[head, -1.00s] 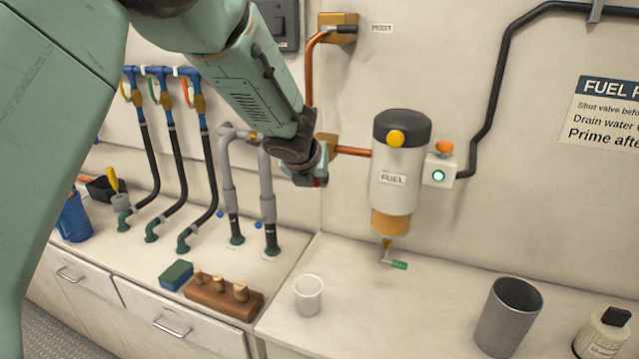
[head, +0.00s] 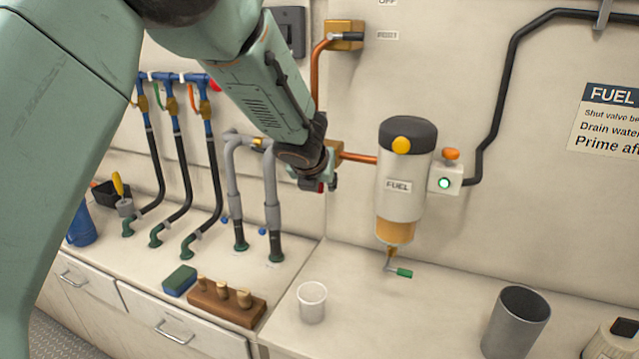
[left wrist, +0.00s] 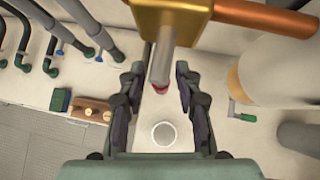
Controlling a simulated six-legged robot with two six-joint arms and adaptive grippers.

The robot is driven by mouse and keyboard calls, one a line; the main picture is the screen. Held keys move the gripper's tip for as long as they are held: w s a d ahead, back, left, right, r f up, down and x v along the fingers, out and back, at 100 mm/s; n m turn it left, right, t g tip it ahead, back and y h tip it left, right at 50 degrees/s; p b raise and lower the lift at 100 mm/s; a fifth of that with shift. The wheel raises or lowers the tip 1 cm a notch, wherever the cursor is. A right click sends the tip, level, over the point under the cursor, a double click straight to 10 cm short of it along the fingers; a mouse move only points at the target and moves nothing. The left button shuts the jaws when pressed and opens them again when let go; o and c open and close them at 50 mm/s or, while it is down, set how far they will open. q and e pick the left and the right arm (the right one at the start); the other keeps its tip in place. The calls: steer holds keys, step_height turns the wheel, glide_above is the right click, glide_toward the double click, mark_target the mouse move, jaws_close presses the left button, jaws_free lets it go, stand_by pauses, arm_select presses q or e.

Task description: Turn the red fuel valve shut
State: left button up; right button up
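The fuel valve's brass body (left wrist: 175,22) shows at the top of the left wrist view, on a copper pipe. Its grey lever (left wrist: 162,62) points down the picture and ends in a red tip (left wrist: 160,88). My left gripper (left wrist: 160,108) is open, with one dark finger on each side of the lever; I see gaps on both sides and no clear contact. In the head view my left gripper (head: 318,182) is just below the brass body (head: 334,152), and my arm and gripper hide most of the valve. My right gripper is not in view.
The fuel filter (head: 400,185) hangs close to the right of the gripper, with a green-handled drain below. Grey hoses (head: 270,185) rise to the left.

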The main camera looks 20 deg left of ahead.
arm_select(q)
steer(key=shift+s, duration=0.1)
steer(key=v, duration=1.2)
stand_by(0.4)
stand_by(0.5)
